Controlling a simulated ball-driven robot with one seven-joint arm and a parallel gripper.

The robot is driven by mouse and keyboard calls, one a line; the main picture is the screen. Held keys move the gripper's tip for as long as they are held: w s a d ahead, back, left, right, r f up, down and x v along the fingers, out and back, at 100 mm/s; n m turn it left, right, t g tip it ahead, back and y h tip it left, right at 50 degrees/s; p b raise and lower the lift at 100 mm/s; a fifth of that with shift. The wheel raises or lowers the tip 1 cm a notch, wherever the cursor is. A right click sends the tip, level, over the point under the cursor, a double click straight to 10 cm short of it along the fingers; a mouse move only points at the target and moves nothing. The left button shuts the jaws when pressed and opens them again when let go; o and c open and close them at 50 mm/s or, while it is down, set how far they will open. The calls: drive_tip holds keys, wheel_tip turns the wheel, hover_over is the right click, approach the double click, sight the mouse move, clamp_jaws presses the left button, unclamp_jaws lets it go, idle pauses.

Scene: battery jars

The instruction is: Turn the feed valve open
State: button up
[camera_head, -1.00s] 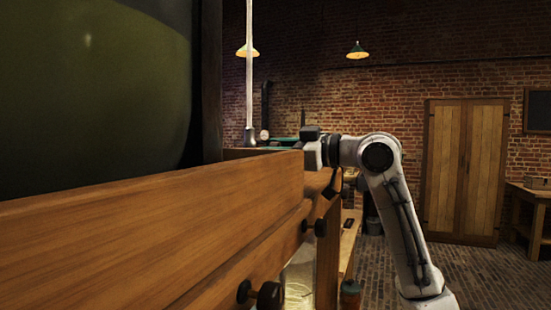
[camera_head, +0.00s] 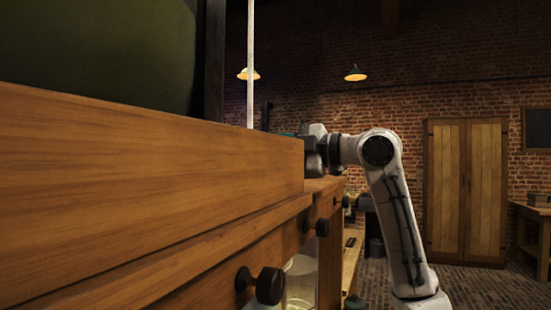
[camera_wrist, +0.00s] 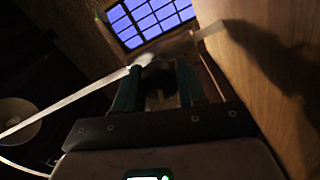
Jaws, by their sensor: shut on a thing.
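In the wrist view my gripper (camera_wrist: 158,68) has two green fingers around a small, dim, pale part, which I take to be the handle of the feed valve (camera_wrist: 176,46). The fingers are shut on it. A pale rod runs from near the fingertips to the left. The valve's shape and angle are too dark and blurred to tell. In the head view my wrist is beside the end of the wooden board, and the fingertips and valve are hidden there.
A big wooden board (camera_head: 150,185) fills the left of the head view, with dark knobs (camera_head: 268,286) below and a glass jar (camera_head: 301,280) beneath. In the wrist view a wooden face (camera_wrist: 275,75) stands close on the right. The floor (camera_head: 470,278) at right is open.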

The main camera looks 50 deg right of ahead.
drive_tip(key=shift+f+n+b, duration=0.1)
drive_tip(key=shift+n+b, duration=0.4)
drive_tip(key=shift+n, duration=1.1)
drive_tip(key=shift+a, duration=0.1)
drive_tip(key=o, duration=1)
drive_tip(key=b+v, duration=0.1)
drive_tip(key=v, duration=0.9)
drive_tip(key=shift+s, duration=0.4)
